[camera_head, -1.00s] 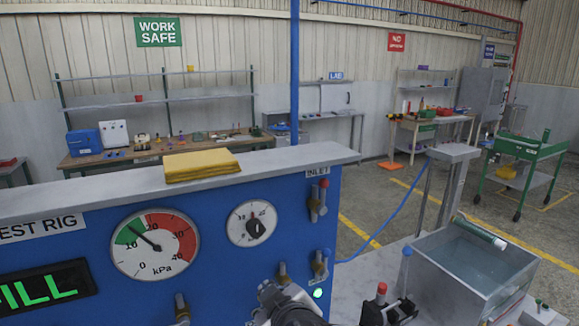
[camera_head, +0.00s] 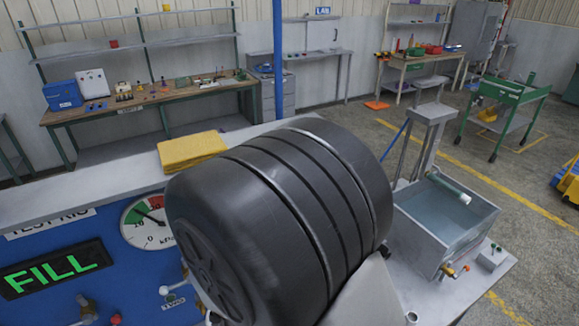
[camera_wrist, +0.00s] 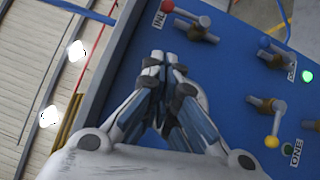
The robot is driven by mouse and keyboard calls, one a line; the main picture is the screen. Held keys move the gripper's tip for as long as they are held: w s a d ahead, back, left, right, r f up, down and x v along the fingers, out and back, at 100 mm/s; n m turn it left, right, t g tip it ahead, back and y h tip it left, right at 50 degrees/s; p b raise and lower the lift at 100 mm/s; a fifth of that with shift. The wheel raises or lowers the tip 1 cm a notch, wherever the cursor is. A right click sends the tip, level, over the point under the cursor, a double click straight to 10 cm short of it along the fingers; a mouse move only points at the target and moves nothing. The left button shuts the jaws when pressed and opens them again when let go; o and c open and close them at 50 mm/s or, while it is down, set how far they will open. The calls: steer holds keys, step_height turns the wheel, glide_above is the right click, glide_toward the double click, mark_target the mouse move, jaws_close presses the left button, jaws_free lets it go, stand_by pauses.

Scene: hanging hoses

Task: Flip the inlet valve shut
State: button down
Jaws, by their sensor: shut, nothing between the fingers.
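The inlet valve (camera_wrist: 198,30) is at the top of the wrist view on the blue panel, beside a partly cut-off label reading "INL". Its lever has a red tip (camera_wrist: 168,7) and points toward the panel's upper edge, which lies to the left in this view. My gripper (camera_wrist: 163,59) is shut and empty, its fingertips a little below the valve in the picture. I see no contact with the lever, and the depth gap is hard to judge. In the head view my large dark arm link covers the inlet valve and the right part of the panel.
Other valves, blue-tipped (camera_wrist: 266,45) and yellow-tipped (camera_wrist: 270,140), sit to the right in the wrist view. A green light (camera_wrist: 307,76) glows. The head view shows the FILL display (camera_head: 55,269), pressure gauge (camera_head: 148,223), yellow cloth (camera_head: 191,151) and water tank (camera_head: 445,215).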

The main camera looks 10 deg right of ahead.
steer(key=s+d+p+x, duration=0.1)
steer(key=d+x, duration=0.1)
steer(key=x, duration=1)
steer(key=shift+w+d+r+p, duration=0.25)
steer(key=shift+w+d+p, duration=0.05)
steer(key=shift+w+d, duration=0.15)
steer(key=shift+d+r, duration=0.1)
steer(key=shift+d+r+m+p, duration=0.1)
steer(key=shift+d+m+p, duration=0.05)
steer(key=shift+m+p, duration=0.2)
